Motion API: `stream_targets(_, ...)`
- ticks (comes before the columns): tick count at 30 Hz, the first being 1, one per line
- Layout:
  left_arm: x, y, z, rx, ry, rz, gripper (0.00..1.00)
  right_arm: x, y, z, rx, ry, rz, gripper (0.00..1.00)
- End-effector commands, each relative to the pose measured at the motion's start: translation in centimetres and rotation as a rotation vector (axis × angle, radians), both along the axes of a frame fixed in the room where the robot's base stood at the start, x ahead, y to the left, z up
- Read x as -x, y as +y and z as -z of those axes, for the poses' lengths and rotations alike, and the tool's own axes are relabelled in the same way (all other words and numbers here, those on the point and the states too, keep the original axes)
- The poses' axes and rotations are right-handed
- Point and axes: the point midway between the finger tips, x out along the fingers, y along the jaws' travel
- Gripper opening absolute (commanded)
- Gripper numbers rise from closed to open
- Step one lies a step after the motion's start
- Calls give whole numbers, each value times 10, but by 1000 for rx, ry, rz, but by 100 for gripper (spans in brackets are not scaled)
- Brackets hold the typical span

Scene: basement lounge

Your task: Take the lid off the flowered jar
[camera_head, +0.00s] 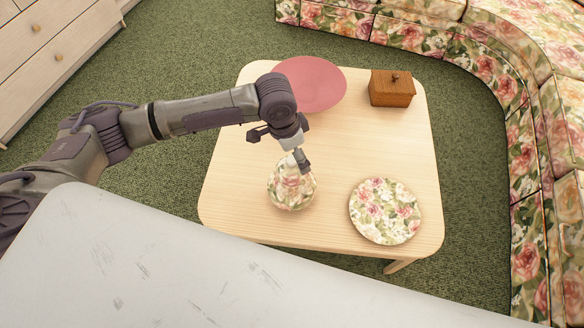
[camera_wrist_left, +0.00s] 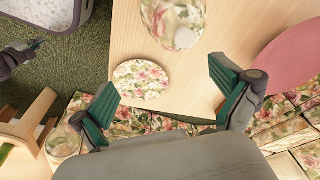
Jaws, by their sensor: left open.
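The flowered jar (camera_head: 291,196) stands on the pale wooden table, near its front edge. Its upper part is partly hidden by my left gripper (camera_head: 279,150), which is above and just behind it in the head view. In the left wrist view the jar (camera_wrist_left: 160,18) is at the top, with a pale round knob (camera_wrist_left: 183,37) on its lid. My left gripper (camera_wrist_left: 161,82) is open and empty, its two green-padded fingers wide apart and clear of the jar. A dark gripper, apparently my right one (camera_wrist_left: 28,48), shows at the left edge, too small to judge.
A round flowered plate (camera_head: 385,211) lies right of the jar. A flowered sofa (camera_head: 525,190) curves around the right side. The middle of the table (camera_head: 360,140) is clear.

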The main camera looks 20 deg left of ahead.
Motion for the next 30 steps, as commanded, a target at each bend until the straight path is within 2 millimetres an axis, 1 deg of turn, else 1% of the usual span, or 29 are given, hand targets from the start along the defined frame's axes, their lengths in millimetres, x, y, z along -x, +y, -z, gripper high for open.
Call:
stream_targets(1,-10,13,-4,-20,0,-22,100,0,0,0,0,0,0,0)
stream_targets(3,-17,24,-7,-36,8,-44,100,0,0,0,0,0,0,0)
stream_targets(6,-21,30,-5,-45,15,-59,100,0,0,1,0,0,0,0)
stream_targets(8,-22,31,2,-46,17,-61,100,0,0,2,0,0,0,0)
stream_targets(15,-27,25,49,-46,17,-61,100,0,0,7,0,0,0,0)
stream_targets(18,-29,23,64,-45,15,-59,100,0,0,8,0,0,0,0)
stream_targets(21,-30,22,73,-44,14,-58,100,0,0,9,0,0,0,0)
stream_targets(26,-32,21,83,-46,14,-58,100,0,0,10,0,0,0,0)
stream_targets(30,-37,18,104,-46,14,-58,100,0,0,12,0,0,0,0)
